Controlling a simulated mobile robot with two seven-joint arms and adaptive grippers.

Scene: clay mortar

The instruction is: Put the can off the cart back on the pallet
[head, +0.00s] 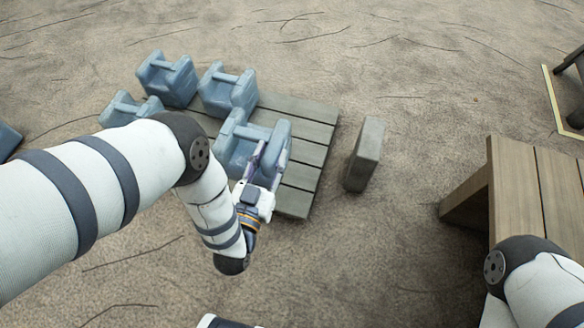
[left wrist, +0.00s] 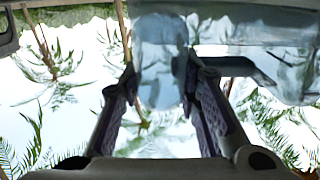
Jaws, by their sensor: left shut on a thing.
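My left gripper (head: 258,172) is shut on a blue-grey can (head: 277,140), gripping it on its near side. The can is over the front part of the slatted wooden pallet (head: 312,131); I cannot tell whether it rests on the slats or hangs just above them. In the left wrist view a pale blue part of the held can (left wrist: 160,65) is between the fingers (left wrist: 158,85). Two similar cans stand behind it, the nearer one (head: 228,92) and the farther one (head: 168,80). Another can (head: 125,108) is partly hidden by my left arm. My right gripper is out of view.
A grey block (head: 364,155) stands on the ground just right of the pallet. A plank-topped wooden bench or table (head: 540,190) is at the right, close to my right arm. Another blue object (head: 8,139) shows at the left edge. Bare ground lies between block and bench.

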